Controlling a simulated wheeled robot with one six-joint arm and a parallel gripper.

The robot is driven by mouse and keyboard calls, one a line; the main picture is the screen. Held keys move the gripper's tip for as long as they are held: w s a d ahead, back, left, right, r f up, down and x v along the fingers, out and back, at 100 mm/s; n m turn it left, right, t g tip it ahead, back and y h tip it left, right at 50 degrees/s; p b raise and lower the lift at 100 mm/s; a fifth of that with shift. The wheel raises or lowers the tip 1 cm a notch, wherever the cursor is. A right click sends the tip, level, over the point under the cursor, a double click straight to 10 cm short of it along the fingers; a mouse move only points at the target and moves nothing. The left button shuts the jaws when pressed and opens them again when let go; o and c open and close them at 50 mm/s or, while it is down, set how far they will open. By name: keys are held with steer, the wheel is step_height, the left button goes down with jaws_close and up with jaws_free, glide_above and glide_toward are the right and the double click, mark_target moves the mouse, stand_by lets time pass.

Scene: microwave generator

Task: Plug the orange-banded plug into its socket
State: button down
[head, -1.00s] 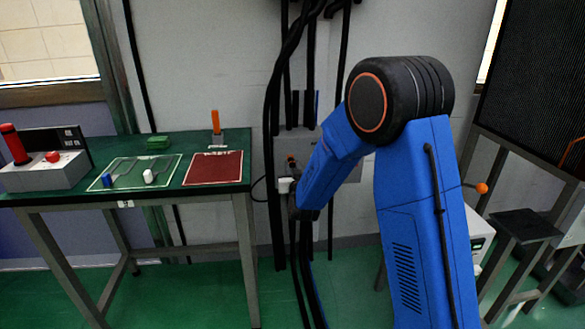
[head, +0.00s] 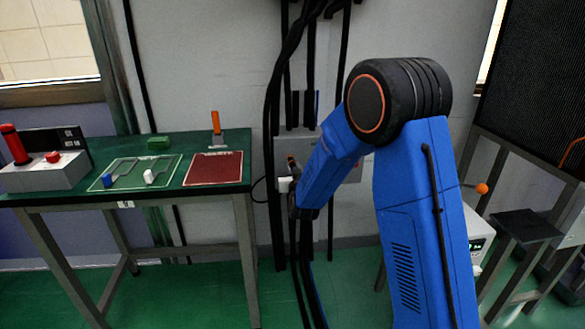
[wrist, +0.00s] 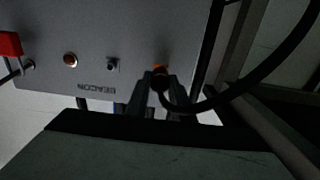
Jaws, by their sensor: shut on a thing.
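The orange-banded plug (wrist: 160,68) is between the dark fingers of my gripper (wrist: 160,80) in the wrist view, with its orange band showing beyond the fingertips. A black cable (wrist: 215,99) curves from it to the right. My gripper is shut on the plug, in front of the grey wall panel (wrist: 135,25), near its right edge. A small round socket (wrist: 112,65) sits on the panel left of the plug, above an upside-down BEACON label. I cannot tell whether the plug touches the panel. In the head view my blue arm hides most of the panel (head: 290,145) and my gripper.
An orange round fitting (wrist: 70,60) and a red part (wrist: 9,44) are farther left on the panel. Black cables (head: 271,120) hang down the wall. A green-topped table (head: 190,142) stands left, a black stool (head: 520,224) right.

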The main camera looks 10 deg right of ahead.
steer(key=shift+w, duration=0.6)
steer(key=c, duration=1.5)
jaws_free()
steer(key=shift+o, duration=0.2)
